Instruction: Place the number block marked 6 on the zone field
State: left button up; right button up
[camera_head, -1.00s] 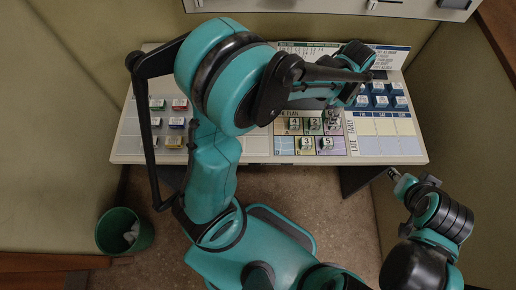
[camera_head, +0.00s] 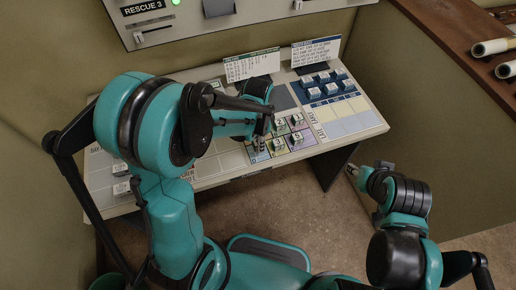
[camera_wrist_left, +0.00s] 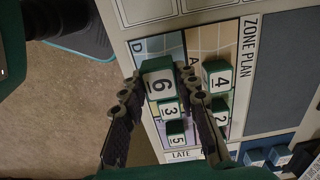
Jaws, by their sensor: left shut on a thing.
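The block marked 6 (camera_wrist_left: 159,84) is white-faced with green sides. It sits between the fingers of my left gripper (camera_wrist_left: 164,100), which is shut on it. In the head view my left gripper (camera_head: 260,142) is at the left side of the zone plan, and the block is largely hidden there. In the wrist view the block is by the blue D field (camera_wrist_left: 155,47); whether it touches the board is unclear. Blocks 4 (camera_wrist_left: 217,76), 2 (camera_wrist_left: 221,113), 3 (camera_wrist_left: 170,109) and 5 (camera_wrist_left: 177,134) stand beside it. My right gripper (camera_head: 352,170) is off the console; its jaw state is unclear.
The console top (camera_head: 215,167) carries the plan. Upright cards (camera_head: 252,66) stand along the rear edge. Blocks 3 and 5 are close to my left fingers.

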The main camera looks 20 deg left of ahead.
pick_arm(q)
notch_tip(320, 180, down, 4)
jog(key=shift+f+b, duration=0.1)
jog(key=shift+b, duration=0.65)
jog(key=o, duration=1)
jog(key=shift+f, duration=0.1)
